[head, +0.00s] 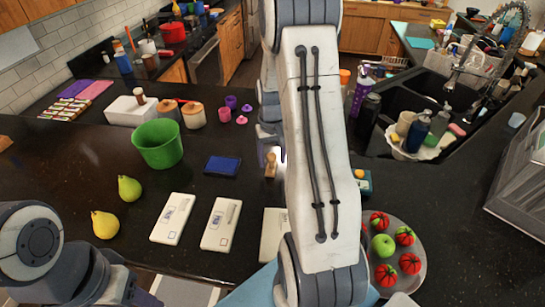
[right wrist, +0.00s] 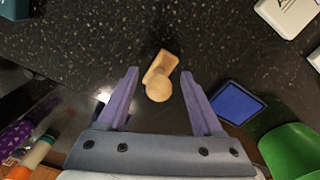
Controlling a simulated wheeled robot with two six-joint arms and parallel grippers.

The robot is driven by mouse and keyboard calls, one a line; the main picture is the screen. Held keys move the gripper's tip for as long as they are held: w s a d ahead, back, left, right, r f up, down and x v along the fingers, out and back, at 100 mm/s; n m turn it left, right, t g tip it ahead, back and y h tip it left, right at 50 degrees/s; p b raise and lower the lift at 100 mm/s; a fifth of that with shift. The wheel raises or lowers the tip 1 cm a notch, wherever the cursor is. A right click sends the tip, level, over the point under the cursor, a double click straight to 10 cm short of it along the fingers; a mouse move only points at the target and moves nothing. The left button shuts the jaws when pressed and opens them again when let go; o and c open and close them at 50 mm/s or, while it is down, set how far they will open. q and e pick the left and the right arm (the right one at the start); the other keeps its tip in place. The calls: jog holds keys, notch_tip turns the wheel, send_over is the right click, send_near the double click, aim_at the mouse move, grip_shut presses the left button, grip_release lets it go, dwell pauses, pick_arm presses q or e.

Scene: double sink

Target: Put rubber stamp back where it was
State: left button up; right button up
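The wooden rubber stamp (head: 270,166) stands on the dark counter, right of the blue ink pad (head: 222,166). In the right wrist view the stamp (right wrist: 159,75) shows a round knob and an oblong base. My right gripper (right wrist: 158,75) is open, with its purple fingers on either side of the stamp and gaps between. In the head view my right gripper (head: 270,142) is partly hidden by my arm. The ink pad also shows in the right wrist view (right wrist: 237,102). My left gripper (head: 143,296) is barely in view at the bottom left; its fingers are unclear.
White cards (head: 172,218) lie in front of the ink pad. A green bowl (head: 158,144) and two pears (head: 129,188) are left. A plate (head: 417,271) of tomatoes and an apple is right. A white box (head: 128,113) with a small wooden-knobbed object stands behind.

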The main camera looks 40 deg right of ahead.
aim_at(272, 156)
jog(key=shift+r, duration=0.25)
jog(key=shift+w+r, duration=0.1)
jog(key=shift+r, duration=0.15)
notch_tip(272, 156, up, 10)
jog(key=r+b, duration=0.1)
jog(key=b, duration=0.3)
jog(key=a+n, duration=0.3)
jog(key=a, duration=0.7)
jog(key=s+a+n, duration=0.3)
jog(key=s+a, duration=0.1)
jog(key=a, duration=0.9)
jog(key=s+a+f+n, duration=0.1)
jog(key=s+a+n, duration=0.2)
jog(key=s+a, duration=0.2)
jog(key=s+a+f+n+y, duration=0.1)
jog(key=s+a, duration=0.4)
jog(key=s, duration=0.6)
jog(key=shift+s+a+f+n, duration=0.25)
jog(key=shift+s+f+n, duration=0.15)
jog(key=shift+n, duration=0.7)
